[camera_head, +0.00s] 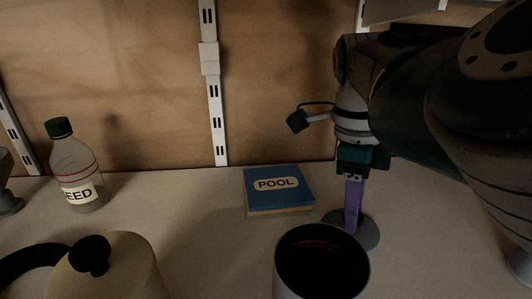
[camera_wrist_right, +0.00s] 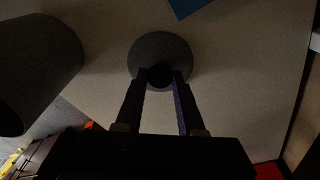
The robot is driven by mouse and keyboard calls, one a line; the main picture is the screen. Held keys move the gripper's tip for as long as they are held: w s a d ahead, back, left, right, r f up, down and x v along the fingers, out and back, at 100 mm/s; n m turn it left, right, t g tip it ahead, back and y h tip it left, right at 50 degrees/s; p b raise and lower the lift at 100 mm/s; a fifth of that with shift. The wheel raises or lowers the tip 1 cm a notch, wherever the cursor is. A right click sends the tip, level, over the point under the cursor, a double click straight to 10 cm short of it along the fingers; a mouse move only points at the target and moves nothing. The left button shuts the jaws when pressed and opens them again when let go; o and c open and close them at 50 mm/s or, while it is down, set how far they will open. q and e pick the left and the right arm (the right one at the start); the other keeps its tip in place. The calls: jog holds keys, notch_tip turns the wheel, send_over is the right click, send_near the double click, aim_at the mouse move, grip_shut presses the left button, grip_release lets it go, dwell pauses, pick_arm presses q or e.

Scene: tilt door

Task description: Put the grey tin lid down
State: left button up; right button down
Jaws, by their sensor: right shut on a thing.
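The grey tin lid (camera_head: 369,232) is a round, flat disc, level and low over or on the pale worktop, to the right of and in front of the blue book. In the right wrist view the lid (camera_wrist_right: 148,52) shows from above with a dark knob in its middle. My right gripper (camera_head: 352,222) points straight down with its purple fingers shut on the knob; the fingers (camera_wrist_right: 163,78) also show in the wrist view. I cannot tell whether the lid touches the worktop. My left gripper is not in view.
An open grey tin (camera_head: 300,285) stands in front of the lid, close to it. A blue book marked POOL (camera_head: 277,187) lies behind. A kettle (camera_head: 115,270) and a bottle with a green cap (camera_head: 77,165) stand at the left. The worktop between bottle and book is clear.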

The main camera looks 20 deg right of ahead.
jog(key=shift+w+a, duration=0.15)
jog(key=shift+a, duration=0.15)
jog(key=shift+f, duration=0.2)
jog(key=c, duration=0.5)
grip_release()
jog(key=shift+d+r, duration=0.1)
